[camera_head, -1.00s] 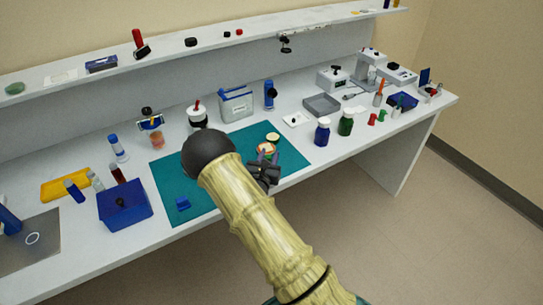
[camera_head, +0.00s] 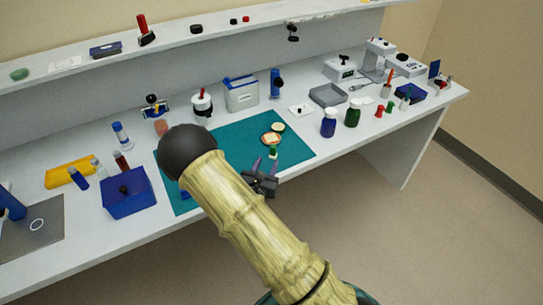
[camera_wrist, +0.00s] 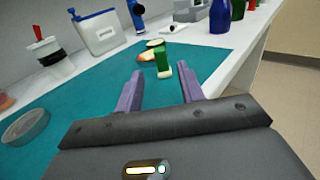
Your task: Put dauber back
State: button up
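A small green piece with a pale end (camera_wrist: 163,62), possibly the dauber, is on the teal mat (camera_wrist: 92,95). It also shows in the head view (camera_head: 273,153), near the mat's front edge. My gripper (camera_head: 265,164) is open and empty over that edge. In the wrist view its two purple fingers (camera_wrist: 160,82) are spread, with the green piece beyond the tips and between their lines. I see no contact. A white jar with a dark band and red top (camera_head: 202,103) stands behind the mat; it shows at the left in the wrist view (camera_wrist: 45,48).
A dish with orange and pale contents (camera_head: 271,139) and a pale disc (camera_head: 278,127) lie behind the green piece. Blue (camera_head: 328,123) and green bottles (camera_head: 352,113) stand right of the mat. A blue box (camera_head: 127,194) is at the left. A clear dish (camera_wrist: 25,126) lies on the mat.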

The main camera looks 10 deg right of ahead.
jog(key=shift+v, duration=1.4)
jog(key=shift+r, duration=0.15)
jog(key=shift+d+r+m+h, duration=0.2)
jog(key=shift+d+m+h, duration=0.1)
jog(key=shift+d, duration=0.05)
jog(key=s+d+r+m+g+h, duration=0.3)
jog(key=s+d+m+g, duration=1)
jog(key=s+m+g, duration=0.3)
jog(key=s+a+m+g+y, duration=0.1)
jog(key=s+a+m+y, duration=0.3)
jog(key=s+m+y, duration=0.25)
jog(key=w+a+r+m+t+y, duration=0.3)
jog(key=a+r+m+t+y, duration=0.1)
jog(key=m, duration=0.3)
jog(key=shift+r+y, duration=0.55)
jog(key=shift+r, duration=0.3)
